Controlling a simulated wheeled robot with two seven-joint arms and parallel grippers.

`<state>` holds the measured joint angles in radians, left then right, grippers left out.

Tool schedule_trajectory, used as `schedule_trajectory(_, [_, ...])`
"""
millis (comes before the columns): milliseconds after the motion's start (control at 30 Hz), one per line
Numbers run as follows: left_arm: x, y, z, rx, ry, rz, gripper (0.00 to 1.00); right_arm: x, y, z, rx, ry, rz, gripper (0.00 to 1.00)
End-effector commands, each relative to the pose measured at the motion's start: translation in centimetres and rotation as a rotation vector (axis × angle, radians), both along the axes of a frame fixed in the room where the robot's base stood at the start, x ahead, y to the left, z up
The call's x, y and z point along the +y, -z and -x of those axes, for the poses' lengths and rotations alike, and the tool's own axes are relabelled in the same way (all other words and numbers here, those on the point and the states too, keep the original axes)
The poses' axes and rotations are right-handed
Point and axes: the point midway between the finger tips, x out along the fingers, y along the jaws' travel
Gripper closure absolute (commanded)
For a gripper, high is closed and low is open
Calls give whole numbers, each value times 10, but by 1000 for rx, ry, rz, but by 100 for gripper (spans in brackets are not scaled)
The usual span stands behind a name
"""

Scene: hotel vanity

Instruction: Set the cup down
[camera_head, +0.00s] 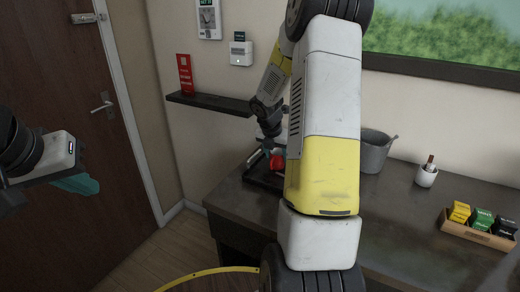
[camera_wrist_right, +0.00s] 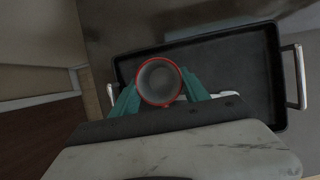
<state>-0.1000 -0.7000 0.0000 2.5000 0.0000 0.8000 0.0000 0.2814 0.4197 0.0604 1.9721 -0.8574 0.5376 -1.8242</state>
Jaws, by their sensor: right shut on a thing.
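The red cup (camera_head: 277,162) with a grey inside is upright in my right gripper (camera_head: 268,148). In the right wrist view, the cup's round mouth (camera_wrist_right: 160,83) sits between the teal fingers of the right gripper (camera_wrist_right: 160,96), which is shut on it. The cup appears over the left part of a black tray (camera_wrist_right: 235,60); whether its base touches the tray is hidden. The tray also shows partly in the head view (camera_head: 259,182), behind my right arm. My left gripper (camera_head: 76,183) is far left, away from the counter, and its opening is unclear.
The dark counter (camera_head: 395,220) carries a grey bucket (camera_head: 373,153), a small white cup with a bottle (camera_head: 426,174) and a wooden box of sachets (camera_head: 478,229). A wall shelf (camera_head: 210,103) with a red card (camera_head: 185,73) is behind. The tray's right side is empty.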

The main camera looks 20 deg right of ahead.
Motion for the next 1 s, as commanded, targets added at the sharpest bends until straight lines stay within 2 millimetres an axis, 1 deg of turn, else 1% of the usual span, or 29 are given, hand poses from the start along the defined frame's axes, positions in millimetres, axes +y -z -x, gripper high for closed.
schedule_trajectory(167, [0, 0, 0, 0, 0, 0, 100, 0, 3, 0, 0, 0, 0, 92])
schedule_trajectory(200, [0, 0, 0, 0, 0, 0, 100, 0, 2, 0, 0, 1, 0, 39])
schedule_trajectory(267, [0, 0, 0, 0, 0, 0, 100, 0, 2, 0, 0, 1, 0, 27])
schedule_trajectory(300, [0, 0, 0, 0, 0, 0, 100, 0, 2, 0, 0, 1, 0, 25])
schedule_trajectory(567, [0, 0, 0, 0, 0, 0, 100, 0, 2, 0, 0, 0, 0, 25])
schedule_trajectory(667, [0, 0, 0, 0, 0, 0, 100, 0, -2, 0, -1, 0, 1, 25])
schedule_trajectory(767, [0, 0, 0, 0, 0, 0, 100, 3, -14, 3, -3, 1, 1, 25])
schedule_trajectory(1000, [0, 0, 0, 0, 0, 0, 100, 18, -62, 15, -6, 1, 2, 25])
